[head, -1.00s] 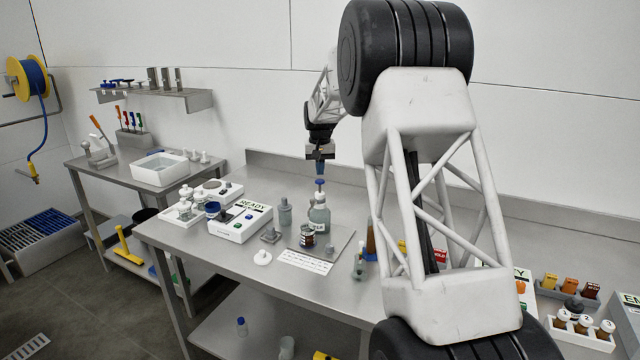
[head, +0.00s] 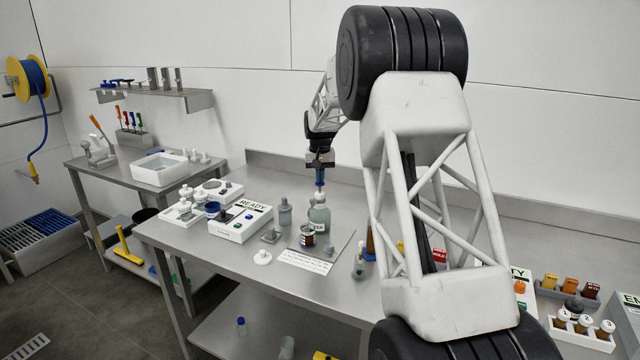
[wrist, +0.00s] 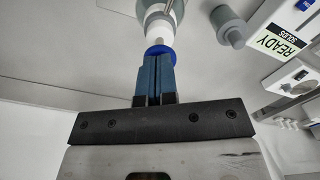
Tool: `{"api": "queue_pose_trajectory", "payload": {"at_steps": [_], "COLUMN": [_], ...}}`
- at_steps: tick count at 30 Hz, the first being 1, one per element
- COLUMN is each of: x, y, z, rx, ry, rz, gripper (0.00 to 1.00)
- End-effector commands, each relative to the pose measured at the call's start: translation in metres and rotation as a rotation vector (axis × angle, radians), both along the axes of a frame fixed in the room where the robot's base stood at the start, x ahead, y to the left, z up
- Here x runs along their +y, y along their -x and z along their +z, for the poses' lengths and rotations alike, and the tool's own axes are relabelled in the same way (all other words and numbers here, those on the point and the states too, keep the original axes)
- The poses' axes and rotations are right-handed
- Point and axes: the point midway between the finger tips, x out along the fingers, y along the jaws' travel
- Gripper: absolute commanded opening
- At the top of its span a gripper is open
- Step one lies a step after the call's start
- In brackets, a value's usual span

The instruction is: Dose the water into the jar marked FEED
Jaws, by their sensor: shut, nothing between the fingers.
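The grey-green bottle (head: 319,214) stands upright on the table, with a white neck and a blue pump top (wrist: 158,51). Its label is only partly legible. My gripper (head: 320,184) is above the bottle, pointing down, its blue fingers shut with nothing between them. The fingertips are at the blue top and appear to touch it; they partly cover it in the wrist view (wrist: 153,64). A small dark brown jar (head: 308,238) with a pale label stands just in front of the bottle; its marking is too small to read.
A flat grey plate (head: 338,246) lies under the jar, with a white printed card (head: 305,262) in front. A stoppered grey bottle (head: 285,214) and a white READY box (head: 240,224) stand to the left. Racked vials (head: 583,325) are at far right.

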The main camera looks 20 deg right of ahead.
Motion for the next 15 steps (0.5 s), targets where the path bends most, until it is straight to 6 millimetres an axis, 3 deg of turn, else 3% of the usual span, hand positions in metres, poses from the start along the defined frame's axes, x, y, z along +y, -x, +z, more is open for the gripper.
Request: {"api": "queue_pose_trajectory", "payload": {"at_steps": [15], "x": [0.0], "y": [0.0], "z": [-0.017], "rx": [0.0], "ry": [0.0], "rz": [0.0], "gripper": [0.0]}}
